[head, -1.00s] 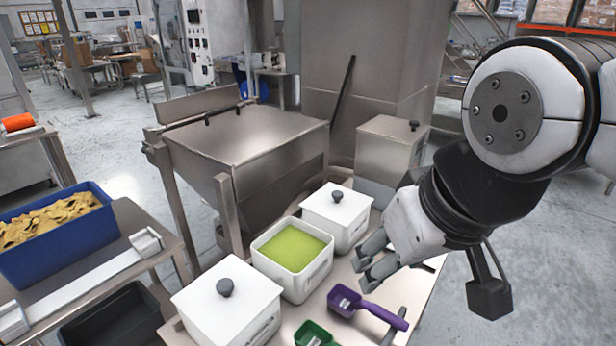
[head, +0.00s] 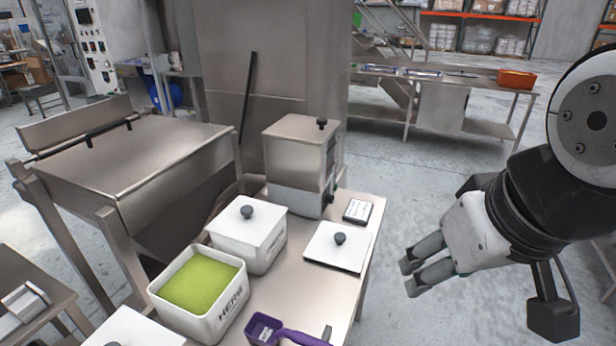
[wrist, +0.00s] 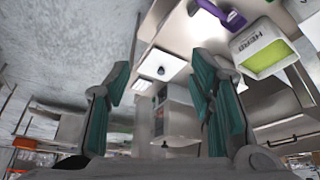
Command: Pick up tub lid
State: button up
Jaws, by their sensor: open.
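The tub lid (head: 338,247) is a flat white square with a dark round knob. It lies knob up on the steel table, right of the closed white tub (head: 250,235). The open white tub (head: 199,292) with green contents stands in front of that closed tub, without a lid on it. My gripper (head: 410,278) is open and empty, to the right of the lid, past the table's right edge. In the wrist view the lid (wrist: 158,66) shows between the open fingers (wrist: 160,95), some way off.
A purple scoop (head: 285,333) lies at the table's front. A steel box (head: 298,160) and a small dark-framed label device (head: 357,211) stand behind the lid. A large steel hopper (head: 120,160) is at left. Open floor (head: 420,185) lies to the right.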

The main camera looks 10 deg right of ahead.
aim_at(334, 244)
jog(key=i+l+u, duration=0.2)
jog(key=u, duration=0.15)
jog(key=i+l+u, duration=0.4)
jog(key=k+j, duration=0.05)
jog(key=k, duration=0.05)
